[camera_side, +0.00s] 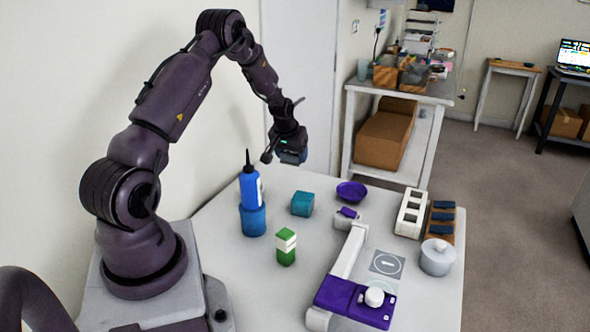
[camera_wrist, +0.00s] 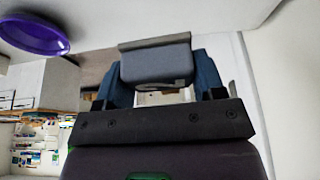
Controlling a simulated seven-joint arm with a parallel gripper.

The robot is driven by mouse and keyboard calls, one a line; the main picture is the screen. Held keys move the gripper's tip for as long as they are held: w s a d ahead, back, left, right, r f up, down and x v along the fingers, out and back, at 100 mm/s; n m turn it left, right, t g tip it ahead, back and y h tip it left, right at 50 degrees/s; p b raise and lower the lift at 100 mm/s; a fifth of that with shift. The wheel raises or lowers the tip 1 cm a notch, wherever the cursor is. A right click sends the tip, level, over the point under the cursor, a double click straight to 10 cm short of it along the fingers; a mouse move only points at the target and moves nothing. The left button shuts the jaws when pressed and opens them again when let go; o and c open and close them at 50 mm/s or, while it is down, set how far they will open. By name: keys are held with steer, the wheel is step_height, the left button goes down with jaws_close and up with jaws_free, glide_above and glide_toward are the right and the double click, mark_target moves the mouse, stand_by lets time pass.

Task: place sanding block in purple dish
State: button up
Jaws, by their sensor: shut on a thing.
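The purple dish (camera_side: 351,192) sits upright on the back part of the white table, and it also shows at the upper left of the wrist view (camera_wrist: 34,36). My gripper (camera_side: 291,156) is in the air above the table, to the left of the dish and higher. In the wrist view its blue fingers (camera_wrist: 158,80) are shut on a grey block, the sanding block (camera_wrist: 157,64), one finger on each side. The block is clear of the dish. In the side view the block is too small and dark to tell from the fingers.
A blue bottle (camera_side: 250,187) stands in a blue holder (camera_side: 253,221) below my gripper. A teal cube (camera_side: 302,204) and a green-and-white box (camera_side: 286,247) stand nearby.

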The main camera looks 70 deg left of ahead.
steer(key=shift+m, duration=0.3)
steer(key=w+r, duration=0.1)
steer(key=w+d+r, duration=0.1)
steer(key=r, duration=0.1)
steer(key=shift+d+r, duration=0.15)
steer(key=shift+d, duration=0.05)
steer(key=w+d+r+m+t+h, duration=0.1)
steer(key=d+r+m, duration=0.15)
steer(key=d, duration=0.35)
steer(key=w+d+r+m, duration=0.1)
steer(key=d+r, duration=0.2)
steer(key=d, duration=0.4)
steer(key=m, duration=0.1)
glide_toward(356, 192)
steer(key=shift+w+a+r, duration=0.15)
steer(key=shift+r, duration=0.1)
steer(key=shift+w+a+f, duration=0.15)
steer(key=shift+w+f, duration=0.15)
steer(key=shift+f, duration=0.1)
steer(key=shift+w+a+f, duration=0.1)
steer(key=shift+w+f, duration=0.1)
steer(key=shift+f, duration=1.5)
